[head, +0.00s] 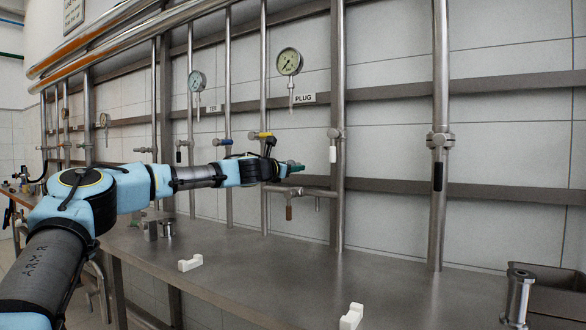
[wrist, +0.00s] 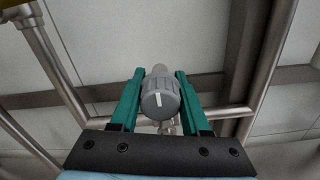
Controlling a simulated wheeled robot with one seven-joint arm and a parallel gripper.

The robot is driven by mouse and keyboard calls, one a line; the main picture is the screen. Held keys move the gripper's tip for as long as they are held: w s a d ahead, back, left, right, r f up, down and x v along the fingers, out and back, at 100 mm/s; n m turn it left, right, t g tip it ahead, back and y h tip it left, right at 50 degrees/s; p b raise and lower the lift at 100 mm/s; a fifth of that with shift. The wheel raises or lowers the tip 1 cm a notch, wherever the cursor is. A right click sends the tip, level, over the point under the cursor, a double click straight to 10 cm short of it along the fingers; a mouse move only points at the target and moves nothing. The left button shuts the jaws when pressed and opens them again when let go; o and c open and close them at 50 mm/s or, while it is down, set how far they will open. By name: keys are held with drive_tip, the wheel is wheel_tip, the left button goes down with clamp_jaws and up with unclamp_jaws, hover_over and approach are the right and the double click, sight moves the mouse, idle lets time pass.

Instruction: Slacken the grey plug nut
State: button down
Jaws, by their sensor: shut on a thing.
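The grey plug nut (wrist: 160,98) shows in the wrist view as a ribbed grey knob with a white mark on its face. My gripper (wrist: 157,90) has its two green fingers on either side of the knob, shut on it. In the head view my gripper (head: 293,167) is at the pipework below the PLUG label (head: 303,98), and its fingers hide the nut there.
A pressure gauge (head: 289,62) hangs above the label. A yellow-handled valve (head: 260,135) sits just above my wrist. A pipe with a brown handle (head: 289,212) is below.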

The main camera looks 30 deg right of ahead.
drive_tip(key=shift+c, duration=1.9)
unclamp_jaws()
drive_tip(key=shift+s+a+f+b, duration=0.15)
drive_tip(key=shift+s+a+b, duration=0.05)
drive_tip(key=shift+a+b, duration=0.35)
drive_tip(key=b+v, duration=0.9)
drive_tip(key=b, duration=0.4)
drive_tip(key=shift+s+a, duration=0.2)
drive_tip(key=shift+r, duration=0.3)
